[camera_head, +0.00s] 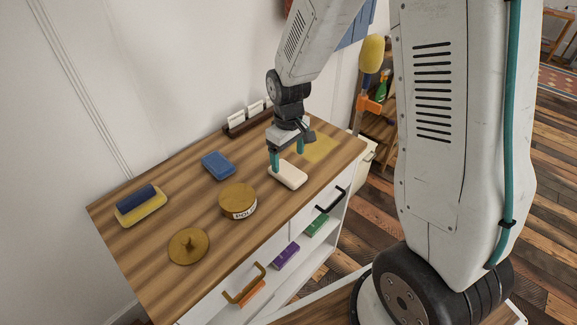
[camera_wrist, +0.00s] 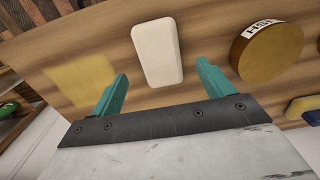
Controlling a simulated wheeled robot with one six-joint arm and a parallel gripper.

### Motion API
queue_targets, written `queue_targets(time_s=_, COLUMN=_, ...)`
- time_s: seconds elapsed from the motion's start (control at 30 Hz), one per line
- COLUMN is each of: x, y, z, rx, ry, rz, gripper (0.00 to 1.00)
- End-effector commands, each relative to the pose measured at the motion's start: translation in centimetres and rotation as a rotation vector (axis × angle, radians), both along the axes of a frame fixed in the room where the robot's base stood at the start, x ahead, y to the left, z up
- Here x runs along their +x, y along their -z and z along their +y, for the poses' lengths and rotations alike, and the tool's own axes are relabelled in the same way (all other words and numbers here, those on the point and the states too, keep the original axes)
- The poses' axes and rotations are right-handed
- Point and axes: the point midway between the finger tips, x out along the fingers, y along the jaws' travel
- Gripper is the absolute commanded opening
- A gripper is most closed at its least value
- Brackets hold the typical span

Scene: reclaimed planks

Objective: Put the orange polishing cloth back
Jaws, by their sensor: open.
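My gripper (camera_head: 287,160) is open, its teal fingers just above the far end of a cream block (camera_head: 288,175) on the wooden top. In the wrist view the cream block (camera_wrist: 158,52) lies ahead, between the lines of the open fingertips (camera_wrist: 163,72), with nothing held. A folded orange item (camera_head: 251,294), possibly the orange polishing cloth, is on the shelf under the top, partly hidden by the orange handle (camera_head: 245,284). Purple (camera_head: 287,256) and green (camera_head: 317,225) items lie along the same shelf. A flat yellow square (camera_head: 318,149) is on the top behind the gripper.
A round tin (camera_head: 238,201), its brass lid (camera_head: 189,246), a blue block (camera_head: 218,165) and a yellow-and-blue brush or sponge (camera_head: 141,204) stand on the top. A card rack (camera_head: 247,119) is along the wall. A black handle (camera_head: 330,200) juts from the front.

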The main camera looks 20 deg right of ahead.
Motion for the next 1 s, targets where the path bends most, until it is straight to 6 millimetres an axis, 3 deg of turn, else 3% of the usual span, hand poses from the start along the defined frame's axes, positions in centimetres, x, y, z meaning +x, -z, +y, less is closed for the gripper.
queue_targets(time_s=0.2, x=0.1, y=-4.4, z=0.0, rx=0.0, ry=0.0, rz=-0.003, gripper=0.8)
queue_targets(time_s=0.4, x=-0.1, y=-6.3, z=0.0, rx=0.0, ry=0.002, rz=-0.002, gripper=0.8)
queue_targets(time_s=0.57, x=-1.8, y=-9.3, z=-0.1, rx=0.0, ry=0.033, rz=-0.016, gripper=0.8)
queue_targets(time_s=0.8, x=-9.3, y=-16.8, z=-0.4, rx=0.004, ry=0.149, rz=-0.056, gripper=0.8)
queue_targets(time_s=1.0, x=-16.8, y=-20.9, z=-0.7, rx=0.01, ry=0.256, rz=-0.087, gripper=0.8)
